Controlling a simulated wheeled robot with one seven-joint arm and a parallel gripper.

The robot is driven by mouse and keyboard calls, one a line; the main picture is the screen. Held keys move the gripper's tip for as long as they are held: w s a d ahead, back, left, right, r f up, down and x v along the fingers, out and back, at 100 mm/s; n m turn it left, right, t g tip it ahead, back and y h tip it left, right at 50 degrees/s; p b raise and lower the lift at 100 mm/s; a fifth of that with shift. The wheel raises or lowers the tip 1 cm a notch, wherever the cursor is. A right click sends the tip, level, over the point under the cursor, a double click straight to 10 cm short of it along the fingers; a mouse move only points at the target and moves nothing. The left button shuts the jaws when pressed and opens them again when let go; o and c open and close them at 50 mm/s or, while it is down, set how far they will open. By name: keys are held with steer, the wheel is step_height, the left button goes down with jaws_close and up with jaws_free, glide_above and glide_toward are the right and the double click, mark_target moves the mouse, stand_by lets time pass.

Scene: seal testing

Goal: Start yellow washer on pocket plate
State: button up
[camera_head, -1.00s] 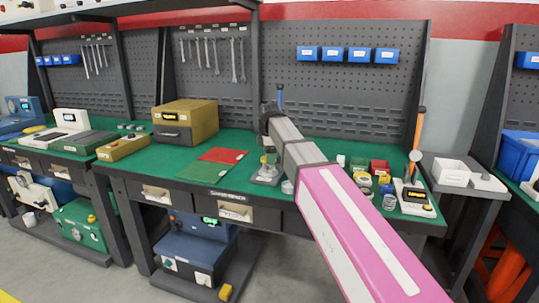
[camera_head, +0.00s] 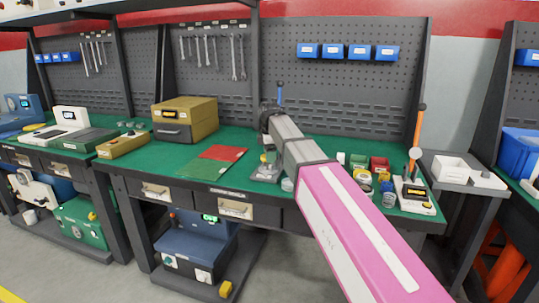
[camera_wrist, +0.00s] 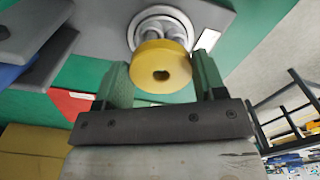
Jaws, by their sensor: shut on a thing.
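The yellow washer (camera_wrist: 160,68), a thick ring with a dark central hole, sits between the two green fingers of my gripper (camera_wrist: 161,78) in the wrist view. My gripper is shut on it. Beyond the washer is a round silver seat (camera_wrist: 168,17) on a grey plate (camera_wrist: 217,17), apparently the pocket plate. The washer overlaps the seat's near edge in the picture; I cannot tell whether they touch. In the head view the grey fixture (camera_head: 266,174) stands on the green bench below the end of my arm, and the washer is too small to make out clearly.
Red and green sheets (camera_head: 215,160) lie left of the fixture. Small jars and coloured boxes (camera_head: 379,165) stand to the right, beside a device with an orange lever (camera_head: 418,133). A brown box (camera_head: 185,119) stands at the back left.

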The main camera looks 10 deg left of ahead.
steer(key=shift+f, duration=0.2)
steer(key=o, duration=0.8)
steer(key=shift+r, duration=0.1)
steer(key=shift+r, duration=3.4)
